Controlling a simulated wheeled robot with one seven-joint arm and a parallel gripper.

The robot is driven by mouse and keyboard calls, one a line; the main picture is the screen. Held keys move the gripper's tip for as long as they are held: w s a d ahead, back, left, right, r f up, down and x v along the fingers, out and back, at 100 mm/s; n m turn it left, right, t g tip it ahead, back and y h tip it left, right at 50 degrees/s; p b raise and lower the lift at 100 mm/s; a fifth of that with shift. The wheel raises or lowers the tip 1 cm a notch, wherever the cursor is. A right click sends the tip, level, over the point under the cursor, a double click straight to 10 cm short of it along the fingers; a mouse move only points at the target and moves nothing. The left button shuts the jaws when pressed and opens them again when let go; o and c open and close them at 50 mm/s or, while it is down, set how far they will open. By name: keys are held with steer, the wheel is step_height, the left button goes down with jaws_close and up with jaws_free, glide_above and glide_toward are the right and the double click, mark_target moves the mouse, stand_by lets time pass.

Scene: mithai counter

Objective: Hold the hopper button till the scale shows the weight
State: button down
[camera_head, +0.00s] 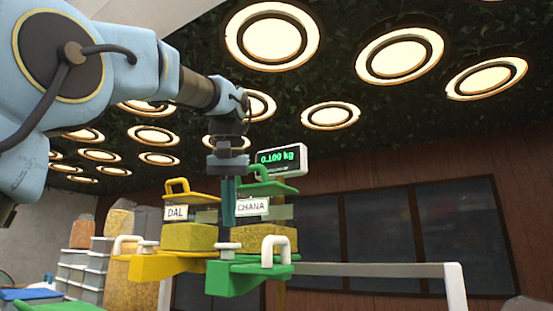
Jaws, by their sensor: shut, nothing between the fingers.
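A green hopper labelled CHANA (262,231) stands right of centre with yellow grain behind its clear wall. A yellow hopper labelled DAL (188,237) stands to its left. A white round-topped button (228,246) sits at the front left of the green hopper's base (236,279). My gripper (228,225) points straight down over this button, shut and empty. Its tips meet or nearly meet the button's top; contact is not clear. The scale display (281,161) behind the green hopper reads 0.100 kg in green digits.
A white rail (380,270) runs to the right. Stacked grey boxes (75,272) and grain-filled containers (122,260) are at left.

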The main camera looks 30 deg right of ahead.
steer(key=shift+r, duration=2.2)
